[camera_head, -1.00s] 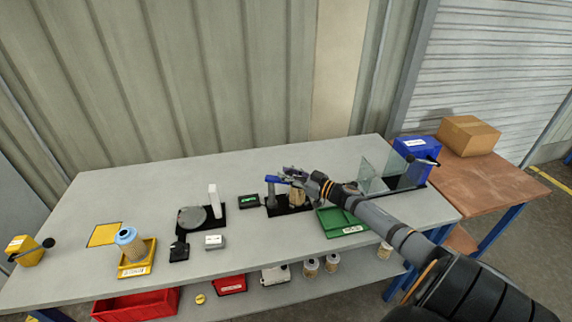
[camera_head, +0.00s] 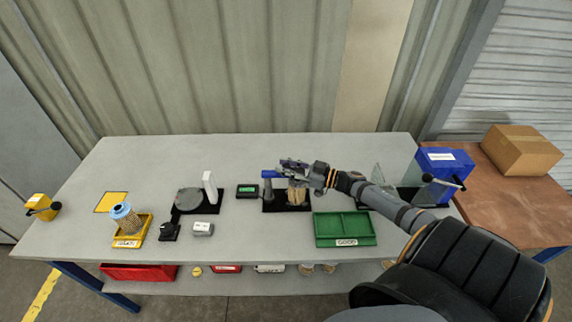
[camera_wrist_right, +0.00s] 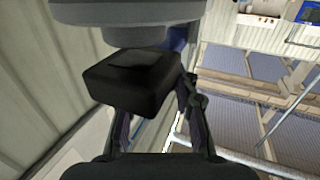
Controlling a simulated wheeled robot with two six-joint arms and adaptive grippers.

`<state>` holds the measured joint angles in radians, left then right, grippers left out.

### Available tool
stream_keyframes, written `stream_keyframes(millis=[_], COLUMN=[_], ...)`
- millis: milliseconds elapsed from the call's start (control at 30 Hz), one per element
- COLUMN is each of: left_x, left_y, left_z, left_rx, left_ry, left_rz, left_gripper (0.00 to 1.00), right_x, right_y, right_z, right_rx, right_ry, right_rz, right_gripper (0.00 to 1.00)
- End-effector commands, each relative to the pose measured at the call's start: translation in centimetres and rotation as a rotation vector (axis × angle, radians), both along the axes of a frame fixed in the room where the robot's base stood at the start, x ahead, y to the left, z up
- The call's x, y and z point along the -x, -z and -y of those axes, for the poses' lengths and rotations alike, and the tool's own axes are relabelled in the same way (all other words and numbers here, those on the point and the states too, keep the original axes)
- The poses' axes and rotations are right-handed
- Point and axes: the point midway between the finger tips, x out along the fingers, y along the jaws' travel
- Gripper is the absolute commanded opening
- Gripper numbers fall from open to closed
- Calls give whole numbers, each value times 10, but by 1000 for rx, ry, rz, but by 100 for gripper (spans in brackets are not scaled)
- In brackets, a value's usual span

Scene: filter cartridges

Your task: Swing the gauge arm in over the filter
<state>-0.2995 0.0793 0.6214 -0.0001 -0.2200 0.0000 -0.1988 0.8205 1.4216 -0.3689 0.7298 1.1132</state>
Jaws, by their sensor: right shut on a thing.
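The gauge stands on a black base (camera_head: 272,207) near the middle of the bench, with a grey post (camera_head: 267,191) and a blue arm end (camera_head: 270,174) at its top. A tan pleated filter (camera_head: 296,194) stands upright on the same base, right of the post. My right gripper (camera_head: 286,168) is at the gauge arm's height, above the filter, and covers most of the arm. In the right wrist view a black block (camera_wrist_right: 133,85) sits between its fingers. How far the arm reaches over the filter is hidden. My left gripper is not in view.
A green tray (camera_head: 344,241) is in front, right of the gauge. A small display (camera_head: 247,191) and a grey disc stand (camera_head: 190,200) are to the left. Another filter (camera_head: 125,218) sits in a yellow tray (camera_head: 133,241). Clear panels (camera_head: 385,176) stand at right.

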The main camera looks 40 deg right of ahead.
Motion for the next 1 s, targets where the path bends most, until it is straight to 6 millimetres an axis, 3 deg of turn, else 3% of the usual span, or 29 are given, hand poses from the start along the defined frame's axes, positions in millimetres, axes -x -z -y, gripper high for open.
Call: stream_keyframes(millis=[233,267,400,767,1000], left_x=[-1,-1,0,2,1], left_y=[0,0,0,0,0], left_z=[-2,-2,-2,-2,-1], left_rx=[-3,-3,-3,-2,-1], left_ry=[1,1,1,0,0], left_rz=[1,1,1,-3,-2], left_gripper=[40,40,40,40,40], right_x=[0,0,0,4,42], right_y=[2,2,2,1,3], right_z=[2,2,1,3,27], right_rx=[5,5,4,3,8], right_ry=[5,5,4,1,-1], right_rz=[-4,-4,-3,-3,-10], right_gripper=[0,30,49,50,50])
